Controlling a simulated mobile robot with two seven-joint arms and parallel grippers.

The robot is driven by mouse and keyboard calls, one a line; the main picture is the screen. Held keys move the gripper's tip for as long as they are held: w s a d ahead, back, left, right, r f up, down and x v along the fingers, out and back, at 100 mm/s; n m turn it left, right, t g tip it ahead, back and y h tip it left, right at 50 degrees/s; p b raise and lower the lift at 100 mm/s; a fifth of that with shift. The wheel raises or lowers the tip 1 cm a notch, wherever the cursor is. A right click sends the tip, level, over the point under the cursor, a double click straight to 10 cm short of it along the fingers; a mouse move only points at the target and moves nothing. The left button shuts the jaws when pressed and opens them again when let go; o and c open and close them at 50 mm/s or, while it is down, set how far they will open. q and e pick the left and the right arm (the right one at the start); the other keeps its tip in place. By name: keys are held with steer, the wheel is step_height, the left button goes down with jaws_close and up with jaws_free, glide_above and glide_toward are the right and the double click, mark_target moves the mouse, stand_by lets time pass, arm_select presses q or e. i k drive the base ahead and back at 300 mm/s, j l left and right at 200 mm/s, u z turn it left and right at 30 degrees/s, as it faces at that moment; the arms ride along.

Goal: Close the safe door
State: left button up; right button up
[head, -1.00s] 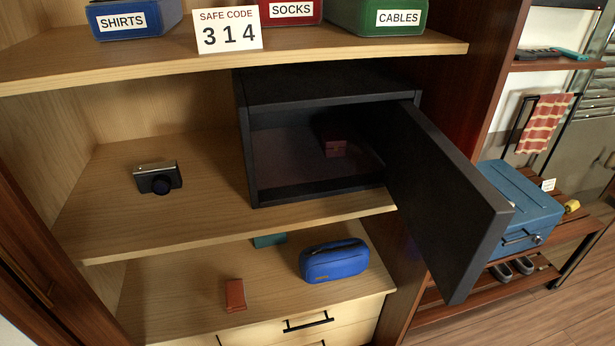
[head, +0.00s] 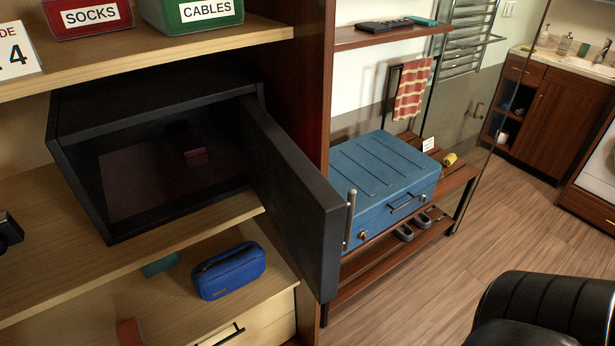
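The black safe (head: 75,160) stands on the middle wooden shelf. Its door (head: 290,195) is wide open, swung out past the front edge of the shelf, with its hinge side at the safe's right. A metal bar (head: 350,220) shows just beyond the door's free edge; it looks like a handle on the outer face, which is mostly hidden. A small dark red box (head: 193,152) lies inside the safe.
A blue case (head: 385,180) sits on a slatted bench right of the cabinet, close behind the door's edge. A blue pouch (head: 228,271) lies on the lower shelf. The wooden floor (head: 440,285) between is clear.

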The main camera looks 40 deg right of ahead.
mark_target(313, 221)
steer(key=k+l+u, duration=0.1)
steer(key=l+u, duration=0.2)
steer(key=l, duration=1.45)
steer(key=k+l+u, duration=0.1)
steer(key=l, duration=0.1)
